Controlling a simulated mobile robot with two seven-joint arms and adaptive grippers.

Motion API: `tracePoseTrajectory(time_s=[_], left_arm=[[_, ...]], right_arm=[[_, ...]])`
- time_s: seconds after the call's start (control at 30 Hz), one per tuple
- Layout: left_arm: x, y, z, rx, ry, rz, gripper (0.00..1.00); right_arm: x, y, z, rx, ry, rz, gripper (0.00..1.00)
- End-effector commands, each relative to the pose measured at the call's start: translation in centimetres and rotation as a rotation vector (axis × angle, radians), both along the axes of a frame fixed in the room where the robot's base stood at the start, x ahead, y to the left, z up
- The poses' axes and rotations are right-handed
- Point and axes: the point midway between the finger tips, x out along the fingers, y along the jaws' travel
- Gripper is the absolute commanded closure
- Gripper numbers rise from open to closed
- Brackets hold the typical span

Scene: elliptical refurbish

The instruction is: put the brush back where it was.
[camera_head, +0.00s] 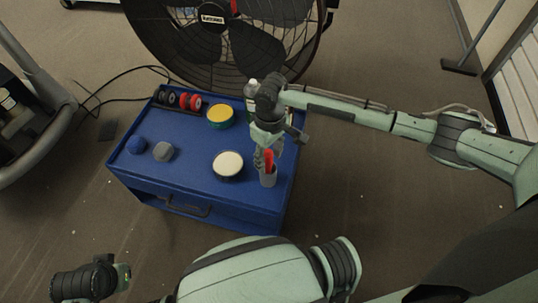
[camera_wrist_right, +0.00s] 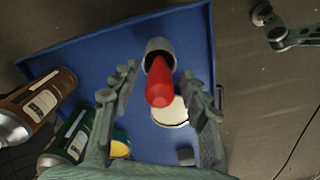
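The brush, with a red handle (camera_head: 269,160), stands upright in a small grey cup (camera_head: 268,178) near the right front of the blue cabinet top. In the right wrist view the red handle (camera_wrist_right: 159,85) points toward the camera, with the cup (camera_wrist_right: 158,50) behind it. The brush's lower end is hidden in the cup. My right gripper (camera_head: 264,160) is at the handle. In the right wrist view its fingers (camera_wrist_right: 158,92) are open on both sides of the handle, with visible gaps. My left gripper's fingers do not show in either view.
Spray cans (camera_wrist_right: 68,140) stand near the gripper. A large fan (camera_head: 225,40) is behind.

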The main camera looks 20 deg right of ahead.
Motion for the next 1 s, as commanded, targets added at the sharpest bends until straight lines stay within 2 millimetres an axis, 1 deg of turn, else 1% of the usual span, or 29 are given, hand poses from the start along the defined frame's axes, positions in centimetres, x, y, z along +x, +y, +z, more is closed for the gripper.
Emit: tracePoseTrajectory(time_s=[0.17,0.27,0.37,0.43,0.47,0.5,0.53,0.7,0.83,1.0], left_arm=[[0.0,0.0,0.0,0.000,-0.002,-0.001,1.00],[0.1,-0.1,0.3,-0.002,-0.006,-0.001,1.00],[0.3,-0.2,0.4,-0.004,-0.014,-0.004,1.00],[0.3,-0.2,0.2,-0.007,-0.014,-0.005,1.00],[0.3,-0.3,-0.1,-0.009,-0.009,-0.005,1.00],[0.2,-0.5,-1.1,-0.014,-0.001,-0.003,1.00],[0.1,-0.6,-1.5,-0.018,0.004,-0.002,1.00],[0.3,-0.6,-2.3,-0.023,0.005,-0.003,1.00],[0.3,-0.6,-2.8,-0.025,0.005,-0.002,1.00],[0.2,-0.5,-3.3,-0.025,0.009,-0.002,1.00]], right_arm=[[0.0,0.0,0.1,0.000,0.000,0.000,0.55],[0.1,0.0,0.8,0.000,-0.001,-0.001,0.55],[0.1,0.0,2.3,0.001,-0.003,0.000,0.55],[0.1,0.0,3.8,0.001,-0.004,0.001,0.55],[0.1,0.0,4.4,0.001,-0.003,0.001,0.55],[0.1,0.0,5.4,0.002,-0.004,0.001,0.55],[0.1,0.0,6.0,0.002,-0.004,0.001,0.55],[0.0,-0.1,9.4,0.001,-0.002,0.000,0.55],[0.0,-0.1,11.2,0.001,-0.002,0.000,0.55],[-0.1,-0.2,12.1,0.000,0.001,-0.001,0.55]])
